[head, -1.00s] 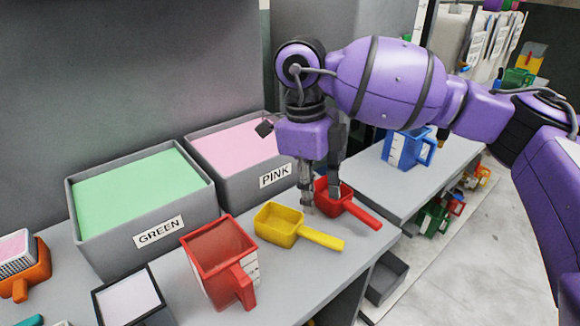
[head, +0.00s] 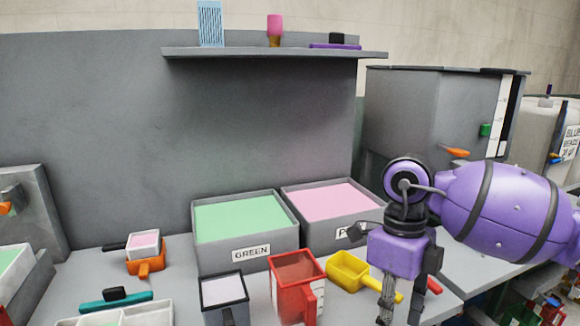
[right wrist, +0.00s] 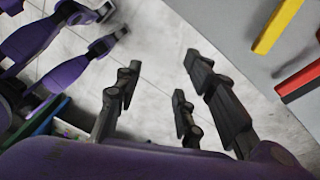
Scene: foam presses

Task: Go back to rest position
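My right gripper (head: 400,314) is at the lower right of the head view, in front of the table's right part. It also shows in the right wrist view (right wrist: 160,75), with its fingers spread apart and only pale floor between them. It holds nothing. In the head view it partly covers the pink bin (head: 318,196) and the yellow scoop (head: 347,271); the scoop's handle runs towards the fingers. I cannot tell how far apart they are. My left gripper is not seen in the head view.
The green bin (head: 232,217) stands beside the pink one. A red measuring cup (head: 292,268), a grey cup (head: 226,311) and an orange scoop (head: 150,266) stand on the table. A shelf (head: 260,53) hangs on the wall. Open floor lies below the gripper in the wrist view.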

